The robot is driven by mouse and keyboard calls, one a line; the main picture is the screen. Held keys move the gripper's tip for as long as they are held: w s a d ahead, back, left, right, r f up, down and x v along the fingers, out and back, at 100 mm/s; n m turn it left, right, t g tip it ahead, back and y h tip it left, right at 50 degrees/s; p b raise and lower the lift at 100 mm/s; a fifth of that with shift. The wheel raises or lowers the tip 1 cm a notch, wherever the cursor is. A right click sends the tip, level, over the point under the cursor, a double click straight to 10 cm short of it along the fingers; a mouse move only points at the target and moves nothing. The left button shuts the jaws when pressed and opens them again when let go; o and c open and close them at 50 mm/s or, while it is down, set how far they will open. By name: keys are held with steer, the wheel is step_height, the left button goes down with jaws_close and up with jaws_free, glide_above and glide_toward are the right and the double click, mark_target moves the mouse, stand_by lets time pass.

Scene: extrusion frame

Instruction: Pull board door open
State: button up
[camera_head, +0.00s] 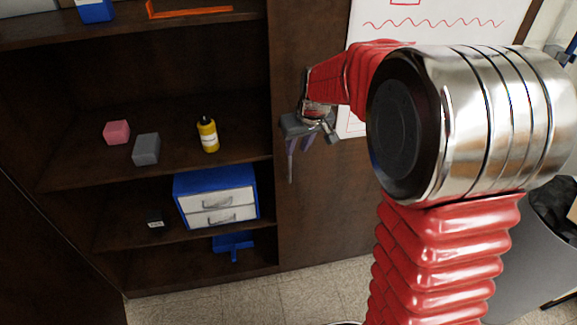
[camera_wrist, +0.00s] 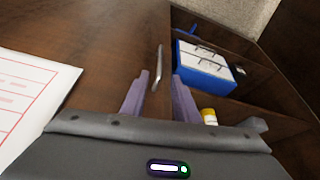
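The board door (camera_head: 325,215) is a dark brown panel right of the open shelves, with a white sheet with red marks (camera_head: 440,25) on it. It also fills the left of the wrist view (camera_wrist: 85,55), with part of the white sheet (camera_wrist: 30,100). A slim silver handle (camera_wrist: 158,68) stands near the door's shelf-side edge. My gripper (camera_head: 298,155) is in front of this door. In the wrist view its two purple fingers (camera_wrist: 161,82) are apart, with the handle's near end showing between them. I cannot tell whether either finger touches the handle.
Open shelves hold a pink block (camera_head: 116,132), a grey block (camera_head: 146,149), a yellow bottle (camera_head: 207,135) and a blue drawer box (camera_head: 215,197). A dark panel (camera_head: 45,260) stands at lower left. A grey bin (camera_head: 530,250) is at right. Tiled floor (camera_head: 250,300) shows below.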

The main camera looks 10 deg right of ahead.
mark_target(290, 166)
steer(key=x, duration=1.3)
steer(key=shift+w+f, duration=0.1)
steer(key=shift+f, duration=0.3)
jaws_close()
stand_by(0.6)
steer(key=shift+a, duration=0.2)
steer(key=shift+d, duration=0.1)
